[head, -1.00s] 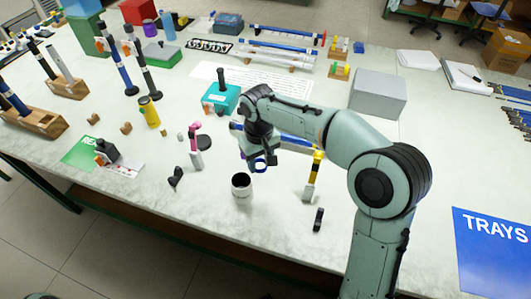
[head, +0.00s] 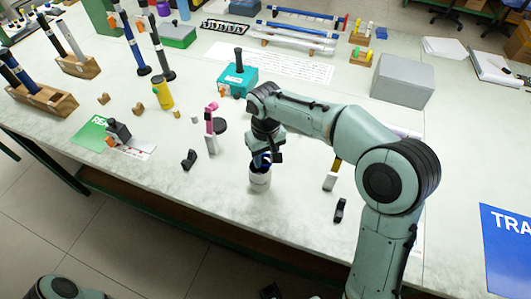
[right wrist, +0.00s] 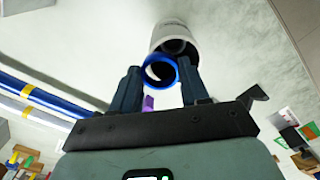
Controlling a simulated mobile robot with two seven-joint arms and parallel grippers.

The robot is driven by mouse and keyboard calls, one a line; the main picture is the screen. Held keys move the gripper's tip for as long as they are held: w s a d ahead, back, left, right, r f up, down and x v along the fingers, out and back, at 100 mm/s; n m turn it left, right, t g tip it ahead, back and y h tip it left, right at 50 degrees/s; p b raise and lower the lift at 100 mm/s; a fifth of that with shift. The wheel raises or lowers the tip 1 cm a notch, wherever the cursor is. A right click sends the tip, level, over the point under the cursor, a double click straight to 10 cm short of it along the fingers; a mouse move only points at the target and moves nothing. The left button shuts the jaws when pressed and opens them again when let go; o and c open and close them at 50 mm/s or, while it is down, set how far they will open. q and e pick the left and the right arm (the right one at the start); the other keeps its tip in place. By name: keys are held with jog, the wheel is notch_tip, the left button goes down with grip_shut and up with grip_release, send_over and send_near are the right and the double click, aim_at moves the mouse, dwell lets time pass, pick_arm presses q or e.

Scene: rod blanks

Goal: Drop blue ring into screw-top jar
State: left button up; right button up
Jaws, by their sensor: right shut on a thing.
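The jar (head: 260,183) is a white cylinder standing upright on the table, with its mouth open at the top. My right gripper (head: 264,157) is above it, shut on the blue ring (head: 262,161). In the right wrist view the ring (right wrist: 174,66) sits upright between the two dark fingertips, overlapping the near side of the mouth of the jar (right wrist: 176,32). I cannot tell whether the ring touches the rim. A dark piece at the bottom edge of the head view may be my left gripper (head: 271,291); its jaws are not clear.
A small black clip (head: 189,160) lies left of the jar, and a pink-topped tool (head: 211,128) stands behind it. A black piece (head: 340,210) lies to the right. A teal box (head: 237,80) and a grey box (head: 403,80) are farther back. The table's front edge is close.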

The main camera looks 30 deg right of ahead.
pick_arm(q)
jog(key=shift+f, duration=0.15)
pick_arm(e)
jog(key=shift+f, duration=0.15)
jog(key=o, duration=1.1)
pick_arm(q)
jog(key=r+p, duration=0.1)
jog(key=w+r+p, duration=0.1)
jog(key=shift+r, duration=0.4)
pick_arm(e)
notch_tip(320, 180, up, 13)
jog(key=shift+r, duration=0.2)
